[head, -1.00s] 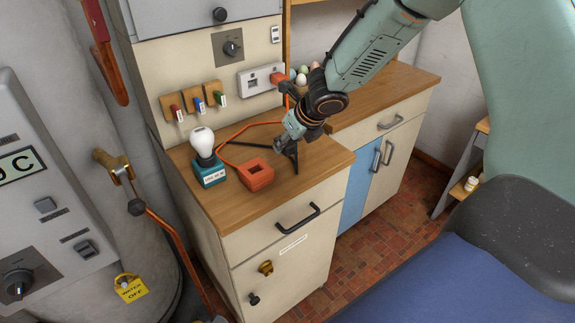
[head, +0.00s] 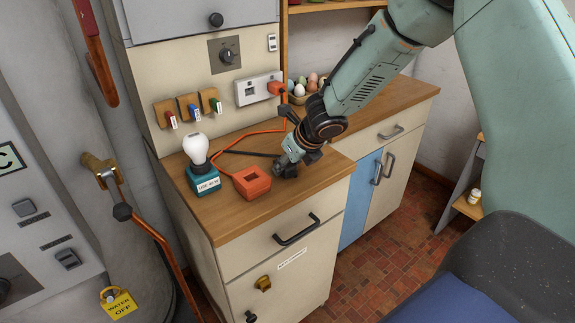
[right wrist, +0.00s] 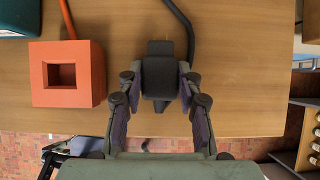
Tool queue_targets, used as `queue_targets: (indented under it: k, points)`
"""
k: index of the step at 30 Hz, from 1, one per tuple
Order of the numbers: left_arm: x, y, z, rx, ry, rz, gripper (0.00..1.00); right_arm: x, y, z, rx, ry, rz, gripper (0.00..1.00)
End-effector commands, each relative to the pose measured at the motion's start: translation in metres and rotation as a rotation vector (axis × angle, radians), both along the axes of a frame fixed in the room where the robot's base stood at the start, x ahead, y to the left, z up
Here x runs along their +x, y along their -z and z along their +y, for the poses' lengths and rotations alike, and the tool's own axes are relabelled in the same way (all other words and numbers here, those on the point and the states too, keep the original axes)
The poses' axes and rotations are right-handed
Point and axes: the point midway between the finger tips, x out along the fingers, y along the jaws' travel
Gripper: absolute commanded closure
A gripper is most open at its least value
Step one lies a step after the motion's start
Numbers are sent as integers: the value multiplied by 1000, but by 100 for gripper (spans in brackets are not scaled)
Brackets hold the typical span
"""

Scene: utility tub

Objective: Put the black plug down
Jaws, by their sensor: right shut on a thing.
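My right gripper (head: 287,168) is low over the wooden worktop, just right of the orange socket block (head: 251,181). In the right wrist view its two fingers (right wrist: 160,88) are shut on the black plug (right wrist: 160,73), one on each side. The plug's prongs point up the picture, and wood shows around it; whether it touches the worktop I cannot tell. A black cord (right wrist: 181,18) shows beyond the plug. In the head view the gripper mostly hides the plug, and the cord (head: 245,153) runs left across the worktop. My left gripper is not in view.
A white bulb (head: 196,148) stands on a teal base (head: 204,181) left of the block. The worktop's front edge is close to the gripper.

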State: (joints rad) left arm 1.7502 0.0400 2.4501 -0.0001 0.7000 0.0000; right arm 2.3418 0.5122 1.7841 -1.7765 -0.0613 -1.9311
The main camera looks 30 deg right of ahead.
Motion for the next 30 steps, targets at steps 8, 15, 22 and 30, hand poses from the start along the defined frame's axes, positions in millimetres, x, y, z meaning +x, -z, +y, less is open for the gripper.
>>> queue_targets:
  k: [8,15,22,30]
  points:
    - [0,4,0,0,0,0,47,0,4,0,0,0,0,52]
    - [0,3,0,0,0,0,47,0,4,0,0,0,0,42]
    - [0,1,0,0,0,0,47,0,2,0,0,0,0,42]
    - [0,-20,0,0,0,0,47,-19,-37,-2,5,2,-4,42]
